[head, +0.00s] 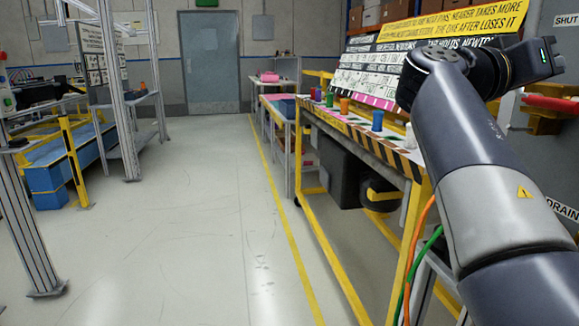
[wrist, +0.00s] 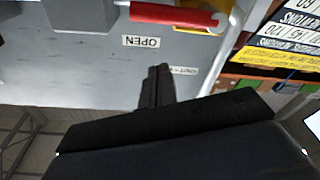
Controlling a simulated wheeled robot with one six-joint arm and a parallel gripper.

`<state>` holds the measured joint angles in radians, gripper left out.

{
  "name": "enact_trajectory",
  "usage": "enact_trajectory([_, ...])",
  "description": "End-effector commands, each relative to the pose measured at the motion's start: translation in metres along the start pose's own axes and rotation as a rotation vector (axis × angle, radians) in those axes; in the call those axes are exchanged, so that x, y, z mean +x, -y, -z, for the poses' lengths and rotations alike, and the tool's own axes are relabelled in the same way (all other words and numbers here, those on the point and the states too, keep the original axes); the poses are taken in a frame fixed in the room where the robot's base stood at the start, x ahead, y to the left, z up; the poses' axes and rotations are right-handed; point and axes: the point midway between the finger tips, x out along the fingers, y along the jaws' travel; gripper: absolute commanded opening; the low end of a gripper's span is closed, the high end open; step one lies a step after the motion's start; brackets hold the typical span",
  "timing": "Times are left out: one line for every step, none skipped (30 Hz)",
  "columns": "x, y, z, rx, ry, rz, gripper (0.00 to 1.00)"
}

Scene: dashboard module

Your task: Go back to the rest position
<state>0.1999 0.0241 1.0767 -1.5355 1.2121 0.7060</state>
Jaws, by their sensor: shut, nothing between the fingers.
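My gripper (wrist: 157,72) shows in the wrist view with its two dark fingers together and nothing between them. Behind the fingers is a grey panel (wrist: 85,75) with a label reading OPEN, upside down in this view. In the head view my arm rises along the right side and bends at the top right, above the workbench (head: 385,150). The gripper's fingers are not visible in the head view.
Several coloured cups, such as a blue one (head: 377,120), stand on the workbench near my arm. A red handle (wrist: 175,17) sticks out from the grey panel. Signboards (head: 385,65) stand behind the bench.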

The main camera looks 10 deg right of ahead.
Motion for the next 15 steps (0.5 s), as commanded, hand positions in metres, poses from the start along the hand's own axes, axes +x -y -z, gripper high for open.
enact_trajectory([0.002, 0.0, 0.008, -0.024, 0.001, 0.003, 0.0])
enact_trajectory([0.003, 0.002, 0.009, -0.038, 0.002, 0.004, 0.0])
enact_trajectory([0.003, 0.003, 0.01, -0.056, 0.002, 0.006, 0.0])
enact_trajectory([0.004, 0.005, 0.011, -0.07, 0.003, 0.007, 0.0])
enact_trajectory([0.005, 0.006, 0.012, -0.084, 0.003, 0.008, 0.0])
enact_trajectory([0.005, 0.008, 0.013, -0.102, 0.004, 0.01, 0.0])
enact_trajectory([0.006, 0.009, 0.013, -0.115, 0.004, 0.012, 0.0])
enact_trajectory([0.007, 0.01, 0.014, -0.129, 0.004, 0.013, 0.0])
enact_trajectory([0.007, 0.012, 0.015, -0.148, 0.005, 0.015, 0.0])
enact_trajectory([0.008, 0.013, 0.016, -0.162, 0.005, 0.017, 0.0])
enact_trajectory([0.008, 0.015, 0.017, -0.175, 0.005, 0.018, 0.0])
enact_trajectory([0.009, 0.016, 0.018, -0.192, 0.006, 0.02, 0.0])
enact_trajectory([0.01, 0.018, 0.018, -0.206, 0.006, 0.021, 0.0])
enact_trajectory([0.01, 0.019, 0.019, -0.221, 0.006, 0.023, 0.0])
enact_trajectory([0.011, 0.02, 0.02, -0.239, 0.006, 0.025, 0.0])
